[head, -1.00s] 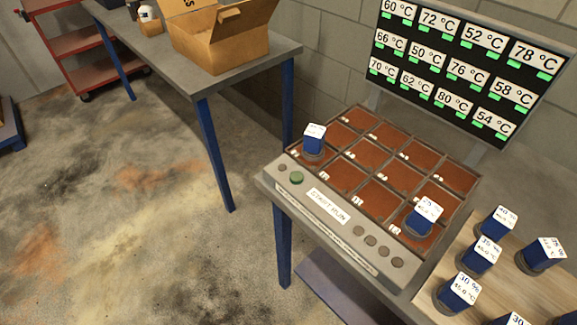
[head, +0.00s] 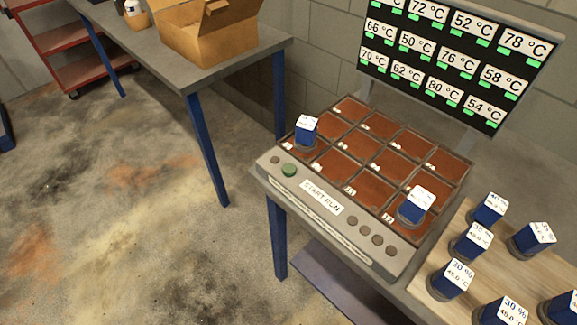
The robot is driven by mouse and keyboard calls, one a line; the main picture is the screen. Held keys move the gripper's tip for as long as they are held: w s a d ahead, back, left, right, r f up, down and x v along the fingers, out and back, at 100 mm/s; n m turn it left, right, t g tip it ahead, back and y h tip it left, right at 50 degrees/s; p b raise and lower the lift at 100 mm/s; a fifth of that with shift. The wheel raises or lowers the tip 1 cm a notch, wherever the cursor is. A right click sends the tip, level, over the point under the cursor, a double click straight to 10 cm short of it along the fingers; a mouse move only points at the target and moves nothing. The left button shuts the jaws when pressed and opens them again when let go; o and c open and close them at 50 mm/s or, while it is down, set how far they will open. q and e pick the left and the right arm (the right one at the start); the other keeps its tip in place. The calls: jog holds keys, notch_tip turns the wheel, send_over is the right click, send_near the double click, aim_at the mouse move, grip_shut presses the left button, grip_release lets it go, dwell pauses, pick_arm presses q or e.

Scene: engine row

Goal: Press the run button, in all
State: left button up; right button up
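The control panel (head: 340,218) forms the sloped front strip of a machine on a table. A green round button (head: 289,170) sits near its left end, beside a white label reading START RUN (head: 321,197). Several dark round buttons (head: 364,230) sit at its right end. Behind the panel is a grid of reddish-brown cells (head: 365,143). A blue block with a white top (head: 306,131) stands in the front left cell, and another blue block (head: 416,206) stands in the front right cell. Neither of my grippers shows in the head view.
A black display (head: 450,60) with temperatures and green marks stands behind the grid. A wooden board (head: 535,275) at lower right holds several blue labelled blocks. A second table (head: 265,47) at upper left bears a cardboard box (head: 205,30). A red cart (head: 70,38) stands at far left.

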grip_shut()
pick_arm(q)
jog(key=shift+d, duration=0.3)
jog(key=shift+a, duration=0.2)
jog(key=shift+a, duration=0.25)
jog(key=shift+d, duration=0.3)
